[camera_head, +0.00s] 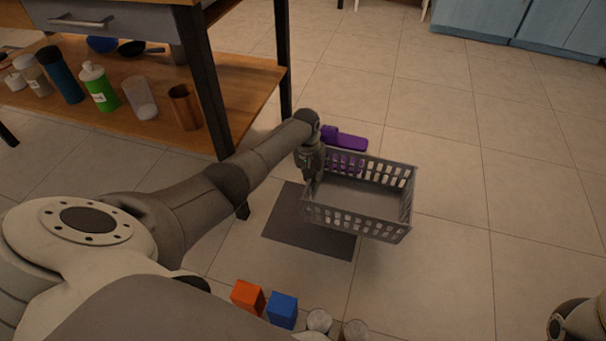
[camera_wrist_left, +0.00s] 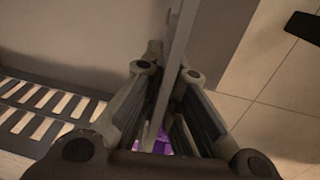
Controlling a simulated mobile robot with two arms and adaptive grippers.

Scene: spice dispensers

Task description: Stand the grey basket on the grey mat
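The grey basket (camera_head: 358,225) is an open crate with slotted walls, upright in the head view. It overlaps the right part of the dark grey mat (camera_head: 288,228) in the picture and reaches past it on the right; whether it touches the floor cannot be told. My left gripper (camera_head: 313,178) is at the basket's left wall. In the left wrist view its fingers (camera_wrist_left: 168,75) close in on both sides of a thin wall of the basket (camera_wrist_left: 181,35), shut on it.
A purple object (camera_head: 345,141) lies just behind the basket. A wooden table with a lower shelf (camera_head: 150,128) of bottles and cups stands at left. An orange block (camera_head: 247,297) and a blue block (camera_head: 282,310) are at the front.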

